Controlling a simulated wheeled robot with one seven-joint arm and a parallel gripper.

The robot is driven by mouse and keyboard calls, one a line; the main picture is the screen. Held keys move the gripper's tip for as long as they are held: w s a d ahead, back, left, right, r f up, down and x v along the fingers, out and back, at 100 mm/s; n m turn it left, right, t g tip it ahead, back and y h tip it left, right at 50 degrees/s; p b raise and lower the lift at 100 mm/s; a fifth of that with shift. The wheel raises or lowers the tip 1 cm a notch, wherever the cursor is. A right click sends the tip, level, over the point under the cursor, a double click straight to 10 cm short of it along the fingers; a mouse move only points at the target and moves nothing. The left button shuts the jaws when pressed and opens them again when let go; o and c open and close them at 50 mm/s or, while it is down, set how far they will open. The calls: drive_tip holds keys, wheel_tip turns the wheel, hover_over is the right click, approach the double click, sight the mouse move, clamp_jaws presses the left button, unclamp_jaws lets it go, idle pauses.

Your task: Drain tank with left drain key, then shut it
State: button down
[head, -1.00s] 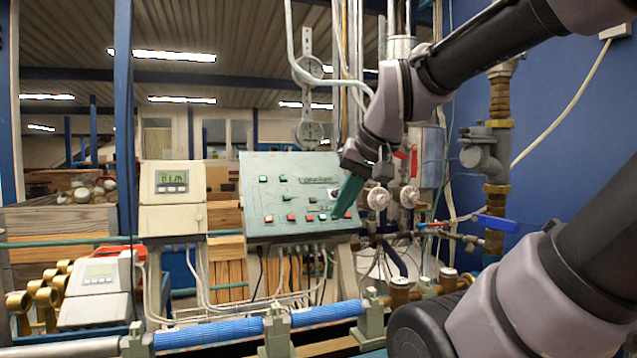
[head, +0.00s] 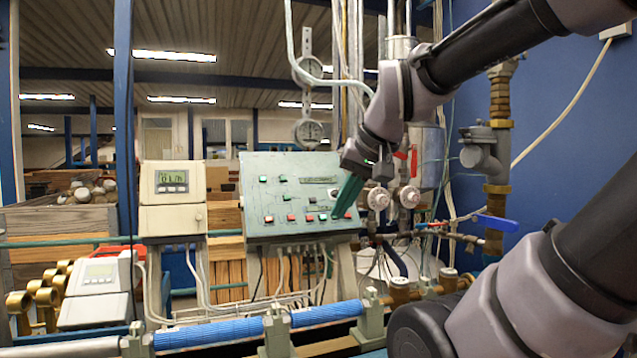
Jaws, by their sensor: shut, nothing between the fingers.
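The sloped grey-green control panel (head: 262,226) stands in the middle, with green keys on its upper part and a row of red and green keys along the bottom. My gripper (head: 337,215) is shut and empty. Its green fingers point down and left, with their tips at the right end of the bottom row. I cannot tell whether they touch a key. A green key (head: 322,217) is just left of the tips and a red key (head: 348,215) just right. The key labels are too small to read, so I cannot tell which is the left drain key. The tank cannot be made out for sure.
A beige meter with a display (head: 172,182) stands left of the panel, and another (head: 97,276) sits lower left. Blue-sleeved piping (head: 210,332) runs along the front. White round valves (head: 378,199) and a blue lever (head: 497,223) are right of the panel.

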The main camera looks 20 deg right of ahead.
sight(269, 219)
idle(0.9)
drive_tip(key=w+a+m+y, duration=0.9)
drive_tip(key=w+a+m, duration=0.5)
drive_tip(key=m, duration=0.7)
drive_tip(key=w+d+f+m+t+h, duration=0.1)
drive_tip(key=w+d+m+t, duration=0.3)
drive_tip(key=w+m, duration=0.6)
drive_tip(key=w+d+f+m+t+h, duration=0.2)
drive_tip(key=w+d+m+t, duration=0.2)
drive_tip(key=w+m, duration=0.7)
drive_tip(key=d+m, duration=0.1)
drive_tip(key=m, duration=0.4)
drive_tip(key=shift+w+d+f, duration=0.15)
drive_tip(key=shift+w+f, duration=0.05)
drive_tip(key=shift+f, duration=0.1)
drive_tip(key=shift+f, duration=0.1)
drive_tip(key=shift+w+f, duration=1.45)
drive_tip(key=shift+w, duration=0.2)
drive_tip(key=shift+w+f, duration=1.4)
drive_tip(key=shift+w, duration=0.2)
